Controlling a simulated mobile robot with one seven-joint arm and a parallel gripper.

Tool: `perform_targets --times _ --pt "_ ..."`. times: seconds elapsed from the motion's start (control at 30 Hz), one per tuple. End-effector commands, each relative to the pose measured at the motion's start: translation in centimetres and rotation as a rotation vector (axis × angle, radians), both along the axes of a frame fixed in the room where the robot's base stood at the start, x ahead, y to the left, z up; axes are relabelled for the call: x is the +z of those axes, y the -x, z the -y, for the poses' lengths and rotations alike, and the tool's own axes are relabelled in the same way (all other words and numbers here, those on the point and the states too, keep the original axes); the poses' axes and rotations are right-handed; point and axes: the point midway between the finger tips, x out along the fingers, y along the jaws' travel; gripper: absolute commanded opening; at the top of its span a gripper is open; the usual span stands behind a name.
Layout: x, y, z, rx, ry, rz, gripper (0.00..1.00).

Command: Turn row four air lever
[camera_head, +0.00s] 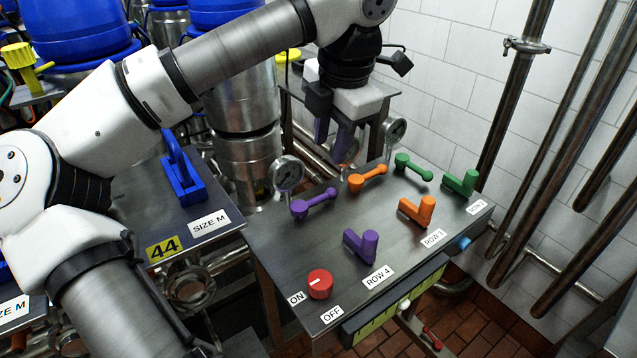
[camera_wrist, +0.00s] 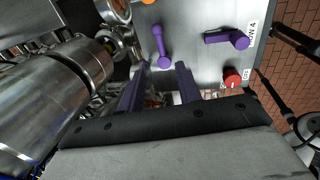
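The ROW 4 label (camera_head: 378,277) is on the dark panel's front edge. Two purple handles stand in its row: a slim lever with knobbed ends (camera_head: 313,203) at the back and a thicker L-shaped handle (camera_head: 361,246) in front. The frames do not show which is the air lever. My gripper (camera_head: 331,150) hangs above and behind the panel's back edge, its dark purple fingers apart and empty. In the wrist view the slim purple lever (camera_wrist: 161,48) lies just beyond the fingertips (camera_wrist: 163,72), centred between them; the L-shaped handle (camera_wrist: 229,39) is to the right.
Orange handles (camera_head: 417,211) and green handles (camera_head: 461,182) stand in the rows to the right. Pressure gauges (camera_head: 287,173) rise at the back edge. A red ON/OFF knob (camera_head: 320,283) is at front left. A side table with a blue handle (camera_head: 182,175) and steel tanks are left.

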Motion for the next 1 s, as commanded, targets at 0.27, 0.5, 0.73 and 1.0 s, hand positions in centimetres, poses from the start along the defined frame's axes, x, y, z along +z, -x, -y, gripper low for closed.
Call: perform_targets --times 0.27,0.5,0.73,1.0 --pt "-5.7 -0.8 -0.7 -0.003 0.004 -0.006 0.34" --pt "-9.8 -1.5 -1.1 -0.002 0.004 -0.003 0.34" --pt "-11.5 -1.8 -1.3 -0.002 0.003 -0.003 0.34" --pt "-11.6 -1.8 -1.3 -0.002 0.003 -0.002 0.34"
